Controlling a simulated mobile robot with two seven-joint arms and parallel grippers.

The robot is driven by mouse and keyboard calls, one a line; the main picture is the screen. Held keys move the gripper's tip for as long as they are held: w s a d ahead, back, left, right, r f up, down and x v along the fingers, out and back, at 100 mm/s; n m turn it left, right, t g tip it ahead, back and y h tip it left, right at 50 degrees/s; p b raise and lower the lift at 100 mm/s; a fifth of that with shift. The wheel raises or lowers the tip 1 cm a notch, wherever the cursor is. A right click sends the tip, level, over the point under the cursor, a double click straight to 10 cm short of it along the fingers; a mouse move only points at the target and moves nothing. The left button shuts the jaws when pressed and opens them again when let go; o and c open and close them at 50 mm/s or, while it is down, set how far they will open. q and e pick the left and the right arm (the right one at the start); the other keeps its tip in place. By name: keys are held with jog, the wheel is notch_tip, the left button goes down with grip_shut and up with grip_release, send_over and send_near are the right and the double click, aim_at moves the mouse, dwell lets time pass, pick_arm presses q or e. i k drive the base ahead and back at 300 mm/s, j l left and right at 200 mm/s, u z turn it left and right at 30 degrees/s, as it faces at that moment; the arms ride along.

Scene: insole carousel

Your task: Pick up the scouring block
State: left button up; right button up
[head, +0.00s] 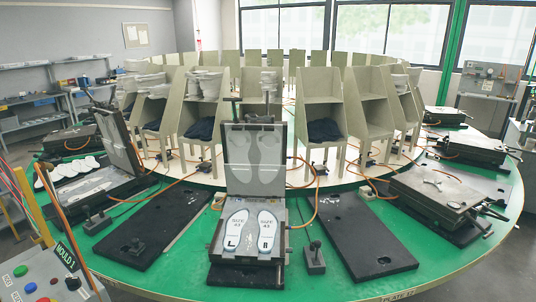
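I cannot pick out a scouring block for certain in the head view. Small tools (436,181) lie on the closed mould at the right, also too small to name. Neither of my grippers is in view.
A green round carousel table (180,278) carries several moulds. Black mats (360,240) flank the centre mould. A dark knobbed box (315,258) stands right of it. A control panel (52,278) is at the lower left. Beige shelf units (321,100) hold dark cloth and stacked pale pieces.

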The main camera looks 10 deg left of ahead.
aim_at(138, 247)
jog(key=u, duration=1.35)
